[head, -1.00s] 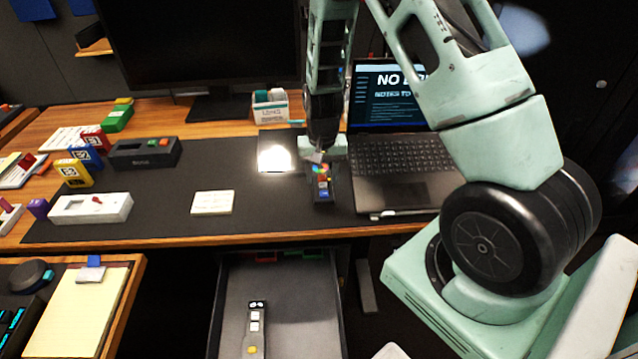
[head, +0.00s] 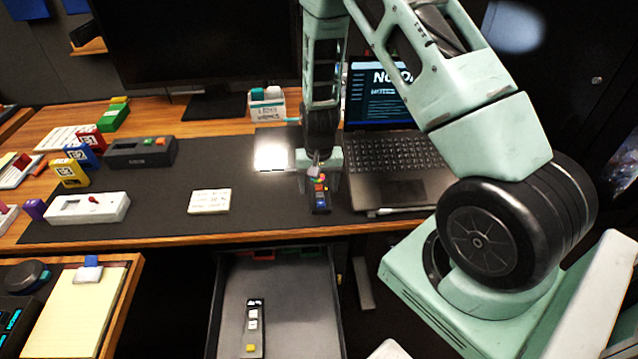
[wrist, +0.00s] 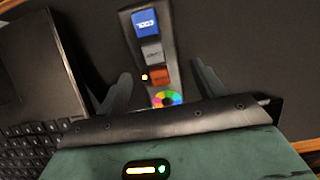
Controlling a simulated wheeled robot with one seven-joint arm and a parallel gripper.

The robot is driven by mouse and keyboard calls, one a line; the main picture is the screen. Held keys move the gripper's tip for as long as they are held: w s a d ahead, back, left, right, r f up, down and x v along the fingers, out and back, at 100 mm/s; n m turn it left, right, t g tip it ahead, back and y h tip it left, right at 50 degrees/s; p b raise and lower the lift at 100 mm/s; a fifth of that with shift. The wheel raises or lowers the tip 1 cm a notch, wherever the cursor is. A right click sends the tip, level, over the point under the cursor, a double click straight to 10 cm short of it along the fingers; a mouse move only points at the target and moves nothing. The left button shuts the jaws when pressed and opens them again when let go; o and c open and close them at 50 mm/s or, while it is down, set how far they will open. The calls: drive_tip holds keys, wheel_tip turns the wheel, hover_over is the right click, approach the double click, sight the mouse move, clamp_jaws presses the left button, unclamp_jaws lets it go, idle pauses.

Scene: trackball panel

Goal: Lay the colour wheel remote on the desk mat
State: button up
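The colour wheel remote (head: 320,197) is a slim dark bar with a rainbow wheel and orange, grey and blue buttons. It appears to lie on the dark desk mat (head: 150,215), near its front edge and left of the laptop. In the wrist view the remote (wrist: 152,50) runs away from me, wheel end nearest. My gripper (head: 319,178) is right above the wheel end. In the wrist view my gripper (wrist: 163,88) is open, one finger on each side of the remote, with visible gaps. The remote's near end is hidden by my gripper.
The open laptop (head: 400,180) stands close on the right. Below, an open drawer (head: 285,300) holds another remote (head: 253,325). The mat between note pad and gripper is clear.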

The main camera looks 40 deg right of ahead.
sight(319, 187)
drive_tip(key=shift+r, duration=0.1)
wheel_tip(319, 187, up, 12)
drive_tip(key=f, duration=0.1)
drive_tip(key=s+a+r+n+y, duration=0.1)
drive_tip(key=s+a+r+n, duration=0.15)
drive_tip(key=a, duration=0.35)
drive_tip(key=s+a+r+n, duration=0.1)
drive_tip(key=a+r+n, duration=0.1)
drive_tip(key=a+r, duration=0.35)
drive_tip(key=s+a+r+n, duration=0.2)
drive_tip(key=s+a+n, duration=0.3)
drive_tip(key=s, duration=0.5)
drive_tip(key=s+a+r+n, duration=0.3)
drive_tip(key=s+a+n, duration=0.2)
drive_tip(key=s+a, duration=0.4)
drive_tip(key=shift+s+a+r, duration=0.2)
drive_tip(key=shift+s+r, duration=0.1)
drive_tip(key=shift+s, duration=0.6)
drive_tip(key=shift+a, duration=0.15)
